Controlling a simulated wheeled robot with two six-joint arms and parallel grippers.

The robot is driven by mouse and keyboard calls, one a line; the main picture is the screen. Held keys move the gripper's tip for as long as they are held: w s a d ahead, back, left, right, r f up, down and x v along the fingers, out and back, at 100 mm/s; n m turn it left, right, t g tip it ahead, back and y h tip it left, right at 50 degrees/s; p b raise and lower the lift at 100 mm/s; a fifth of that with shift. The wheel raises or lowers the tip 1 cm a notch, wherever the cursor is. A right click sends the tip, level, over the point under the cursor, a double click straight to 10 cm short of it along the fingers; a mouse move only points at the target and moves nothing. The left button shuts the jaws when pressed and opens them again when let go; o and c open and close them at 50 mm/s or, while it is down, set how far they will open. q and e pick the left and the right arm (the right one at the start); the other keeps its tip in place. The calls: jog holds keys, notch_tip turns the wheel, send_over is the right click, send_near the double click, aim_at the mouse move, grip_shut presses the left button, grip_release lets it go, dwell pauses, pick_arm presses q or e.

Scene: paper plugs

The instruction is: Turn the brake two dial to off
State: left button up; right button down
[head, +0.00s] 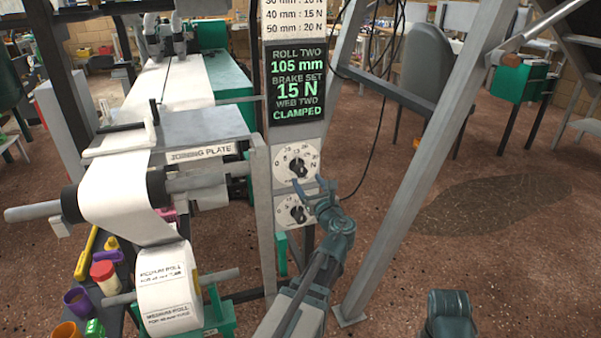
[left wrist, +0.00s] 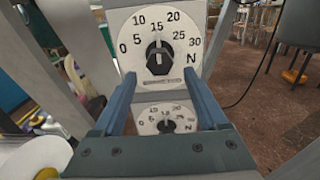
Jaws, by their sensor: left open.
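Two white dials with black knobs are set one above the other in a grey post. The upper dial (head: 297,166) also shows in the left wrist view (left wrist: 159,57), with its pointer up near 15 on a scale from 0 to 30 N. The lower dial (head: 294,212) shows smaller in the left wrist view (left wrist: 167,125); its setting is too small to read surely. I cannot read a name on either dial. My left gripper (head: 312,189) is open and empty in front of the post, its fingertips just below the upper knob and apart from it.
A display (head: 296,85) above the dials reads roll two 105 mm, brake set 15 N, web two clamped. A paper roll (head: 166,285) and joining plate (head: 190,128) stand left. A slanted grey beam (head: 425,150) rises close on the right.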

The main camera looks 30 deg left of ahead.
aim_at(302, 173)
pick_arm(q)
jog(key=x, duration=0.6)
jog(key=shift+w+a, duration=0.25)
jog(key=shift+a, duration=0.05)
grip_shut()
